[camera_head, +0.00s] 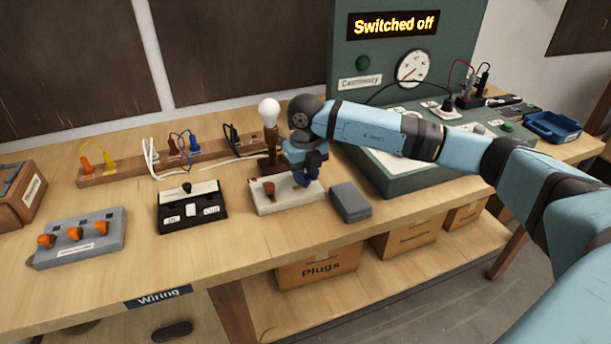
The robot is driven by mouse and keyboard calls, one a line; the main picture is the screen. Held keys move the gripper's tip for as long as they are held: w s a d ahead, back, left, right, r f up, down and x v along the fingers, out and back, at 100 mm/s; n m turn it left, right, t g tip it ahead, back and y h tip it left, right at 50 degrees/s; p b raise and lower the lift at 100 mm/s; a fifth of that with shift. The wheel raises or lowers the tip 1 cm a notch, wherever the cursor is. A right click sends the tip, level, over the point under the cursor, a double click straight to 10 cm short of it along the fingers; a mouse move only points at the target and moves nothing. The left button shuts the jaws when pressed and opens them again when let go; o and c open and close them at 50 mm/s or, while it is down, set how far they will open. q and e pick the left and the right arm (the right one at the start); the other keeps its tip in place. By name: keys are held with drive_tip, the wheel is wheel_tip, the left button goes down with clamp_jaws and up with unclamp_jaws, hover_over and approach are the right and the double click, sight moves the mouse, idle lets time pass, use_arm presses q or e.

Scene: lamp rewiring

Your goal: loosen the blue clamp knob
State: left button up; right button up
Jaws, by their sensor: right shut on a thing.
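My right gripper (304,181) comes in from the right and points down over a pale clamp base (287,208) in the middle of the bench. Its fingers are shut low on the right part of this base, where the blue clamp knob is. The knob is mostly hidden, and I cannot clearly separate its blue from the blue of the gripper. A brown-orange knob (269,188) stands on the left part of the base, apart from the fingers. A lamp with a white bulb (269,112) stands upright just behind. My left gripper is out of view.
A grey block (350,202) lies close to the right of the base. A black switch box (192,212) and a grey box with orange knobs (77,242) stand left. A wooden strip with plugs (130,170) lies behind. A green panel reads "Switched off" (394,24).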

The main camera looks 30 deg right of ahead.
drive_tip(key=shift+n, duration=1)
drive_tip(key=n+b, duration=0.1)
drive_tip(key=n, duration=0.2)
drive_tip(key=shift+n, duration=0.3)
drive_tip(key=n+b, duration=0.1)
drive_tip(key=n, duration=0.1)
drive_tip(key=shift+n, duration=0.4)
drive_tip(key=n+b, duration=0.1)
drive_tip(key=n, duration=0.2)
drive_tip(key=shift+n, duration=0.3)
drive_tip(key=n, duration=0.2)
drive_tip(key=shift+n+b, duration=0.35)
drive_tip(key=shift+n, duration=0.05)
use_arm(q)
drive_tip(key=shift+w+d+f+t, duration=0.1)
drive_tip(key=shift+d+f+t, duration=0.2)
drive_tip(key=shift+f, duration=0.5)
use_arm(e)
drive_tip(key=shift+n, duration=0.7)
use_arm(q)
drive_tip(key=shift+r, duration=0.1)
use_arm(e)
drive_tip(key=o, duration=0.7)
drive_tip(key=shift+c, duration=0.2)
